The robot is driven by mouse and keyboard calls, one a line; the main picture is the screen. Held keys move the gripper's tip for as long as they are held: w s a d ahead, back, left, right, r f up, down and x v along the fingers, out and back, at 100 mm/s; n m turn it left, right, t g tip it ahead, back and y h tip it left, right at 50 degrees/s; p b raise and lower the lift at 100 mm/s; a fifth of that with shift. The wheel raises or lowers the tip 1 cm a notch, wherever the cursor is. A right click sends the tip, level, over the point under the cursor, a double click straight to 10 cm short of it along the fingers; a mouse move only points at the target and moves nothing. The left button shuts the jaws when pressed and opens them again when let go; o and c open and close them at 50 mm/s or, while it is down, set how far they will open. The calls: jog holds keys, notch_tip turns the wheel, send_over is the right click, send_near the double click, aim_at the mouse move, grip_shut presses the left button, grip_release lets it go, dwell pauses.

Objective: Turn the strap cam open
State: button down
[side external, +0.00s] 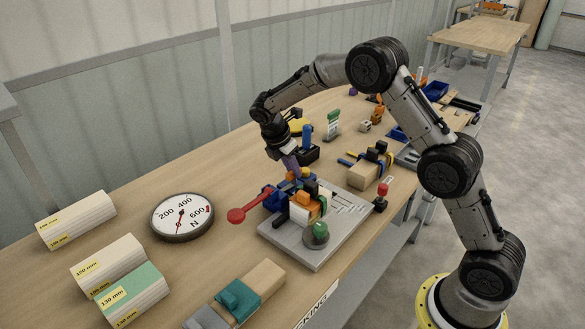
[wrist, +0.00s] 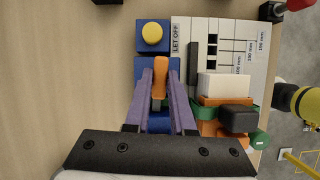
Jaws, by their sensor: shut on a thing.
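An orange lever (wrist: 160,78), which looks like the strap cam, stands on a blue block (wrist: 142,70) in the wrist view. My gripper (wrist: 160,75) has its two purple fingers on either side of the lever and is shut on it. In the side view, my gripper (side external: 291,168) points down at the blue block (side external: 272,198) on the left side of the grey base plate (side external: 345,224). There the fingertips and the lever are mostly hidden among the clustered parts. A yellow button (wrist: 152,33) sits on the blue part beside the lever, near the "LET OFF" label.
A red ball-ended handle (side external: 237,215) sticks out left of the fixture. White and orange blocks (wrist: 223,87) stand close right of my fingers in the wrist view. A green knob (side external: 316,234) is at the plate's front.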

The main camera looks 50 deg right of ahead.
jog(key=m, duration=0.2)
jog(key=m+g, duration=0.1)
jog(key=m, duration=0.1)
jog(key=shift+w+g, duration=0.15)
jog(key=shift+g, duration=0.15)
jog(key=m, duration=0.2)
jog(key=m+g+y, duration=0.1)
jog(key=m, duration=0.1)
jog(key=shift+w+d+m+y, duration=0.1)
jog(key=shift+m+y, duration=0.2)
jog(key=m+g+y, duration=0.1)
jog(key=m, duration=0.3)
jog(key=shift+d, duration=0.1)
jog(key=shift+w+d+m+y, duration=0.1)
jog(key=shift+m+y, duration=0.9)
jog(key=shift+m, duration=1.1)
jog(key=c, duration=0.8)
grip_release()
jog(key=shift+o, duration=0.2)
